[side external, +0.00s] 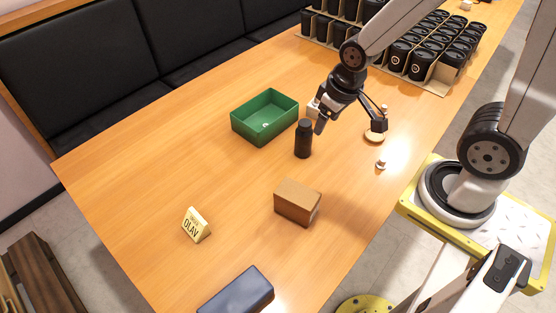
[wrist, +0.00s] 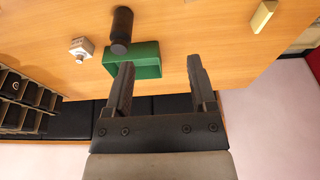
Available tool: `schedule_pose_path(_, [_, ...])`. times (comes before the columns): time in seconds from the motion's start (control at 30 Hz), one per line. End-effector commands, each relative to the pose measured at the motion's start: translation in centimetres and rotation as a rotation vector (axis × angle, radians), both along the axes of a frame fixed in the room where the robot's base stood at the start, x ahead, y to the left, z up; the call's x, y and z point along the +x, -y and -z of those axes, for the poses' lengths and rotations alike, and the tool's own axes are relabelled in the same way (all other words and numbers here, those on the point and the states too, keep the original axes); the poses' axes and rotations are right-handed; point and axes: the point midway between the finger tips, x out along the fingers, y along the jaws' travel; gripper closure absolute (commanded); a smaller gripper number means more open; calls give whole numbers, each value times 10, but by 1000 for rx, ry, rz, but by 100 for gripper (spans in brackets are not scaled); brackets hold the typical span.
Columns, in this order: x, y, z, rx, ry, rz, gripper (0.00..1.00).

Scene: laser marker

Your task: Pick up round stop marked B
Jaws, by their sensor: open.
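My gripper (side external: 349,124) is open and empty above the table, right of the black bottle in the side view. Its two fingers spread wide in the wrist view (wrist: 160,63), over the edge of the green tray. No letter B is legible in either view. A small pale round piece (side external: 381,164) stands on the table below and right of my gripper. A round wooden-coloured disc (side external: 375,137) lies close under the right finger. I cannot tell which piece, if either, is the round stop marked B.
A green tray (side external: 243,126) and a black bottle (side external: 303,140) stand left of my gripper. A brown box (side external: 297,202), OLAV sign (side external: 194,225) and dark blue case (side external: 237,293) are nearer. Cartons of black cups (side external: 424,65) stand behind. A white device (wrist: 81,48) shows beside the bottle.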

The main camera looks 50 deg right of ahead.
Motion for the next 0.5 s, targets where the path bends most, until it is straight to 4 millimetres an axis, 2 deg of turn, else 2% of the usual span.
schedule_pose_path(0.27, [-1,1,4,-9,-22,-11,28])
schedule_pose_path(0.5, [-6,10,26,-64,-149,-81,28])
